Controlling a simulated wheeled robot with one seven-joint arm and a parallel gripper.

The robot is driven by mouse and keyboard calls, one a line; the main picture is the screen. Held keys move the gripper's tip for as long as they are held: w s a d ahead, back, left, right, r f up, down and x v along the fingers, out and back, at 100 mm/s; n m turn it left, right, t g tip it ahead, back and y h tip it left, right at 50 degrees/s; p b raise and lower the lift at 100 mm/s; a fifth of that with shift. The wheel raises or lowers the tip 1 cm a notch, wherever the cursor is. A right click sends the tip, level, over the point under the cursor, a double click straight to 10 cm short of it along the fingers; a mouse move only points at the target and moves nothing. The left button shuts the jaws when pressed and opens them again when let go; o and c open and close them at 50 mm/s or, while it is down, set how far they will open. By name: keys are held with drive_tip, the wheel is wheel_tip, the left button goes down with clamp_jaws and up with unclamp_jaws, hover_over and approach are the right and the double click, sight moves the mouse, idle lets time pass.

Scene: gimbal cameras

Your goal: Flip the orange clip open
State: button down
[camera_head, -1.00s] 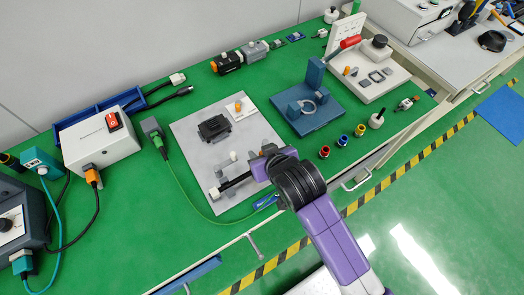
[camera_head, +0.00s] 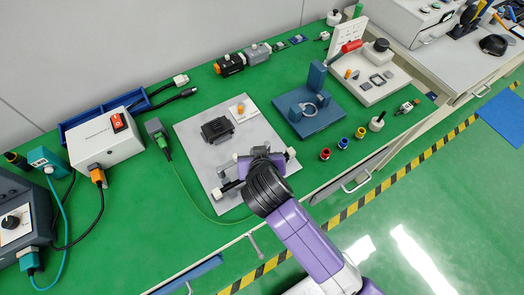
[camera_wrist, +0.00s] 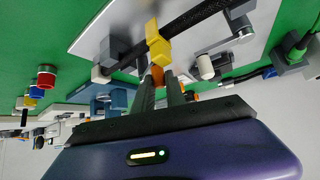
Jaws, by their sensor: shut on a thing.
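In the wrist view, a small orange clip (camera_wrist: 157,76) sits between the two dark fingertips of my gripper (camera_wrist: 160,82), which are shut on it. A yellow block (camera_wrist: 158,44) adjoins it, against a black braided cable (camera_wrist: 195,24) on the light grey board (camera_wrist: 92,40). In the head view, my gripper (camera_head: 258,154) is over the front part of the grey board (camera_head: 190,136); my wrist hides the clip and fingertips there. I cannot tell how far the clip is tilted.
A white knob on a grey bracket (camera_wrist: 205,66) stands close beside my fingers in the wrist view. A black block (camera_head: 217,130) and a white plate with an orange part (camera_head: 241,109) lie behind. A blue fixture (camera_head: 309,116) stands to the right.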

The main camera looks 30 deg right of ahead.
drive_tip(key=w+m+g+h, duration=0.1)
drive_tip(key=m, duration=0.1)
drive_tip(key=w+m+h, duration=0.1)
drive_tip(key=m, duration=0.1)
drive_tip(key=shift+w+a+g+h, duration=0.1)
drive_tip(key=shift+a+g+h, duration=0.2)
drive_tip(key=shift+a+g, duration=0.1)
drive_tip(key=shift+w+m+g+h+b, duration=0.5)
drive_tip(key=shift+m+g, duration=0.2)
drive_tip(key=shift+m, duration=0.4)
drive_tip(key=c, duration=1.4)
unclamp_jaws()
drive_tip(key=shift+o, duration=0.2)
drive_tip(key=shift+s, duration=0.1)
drive_tip(key=v, duration=0.7)
drive_tip(key=shift+a+r+b, duration=0.25)
drive_tip(key=shift+b, duration=0.2)
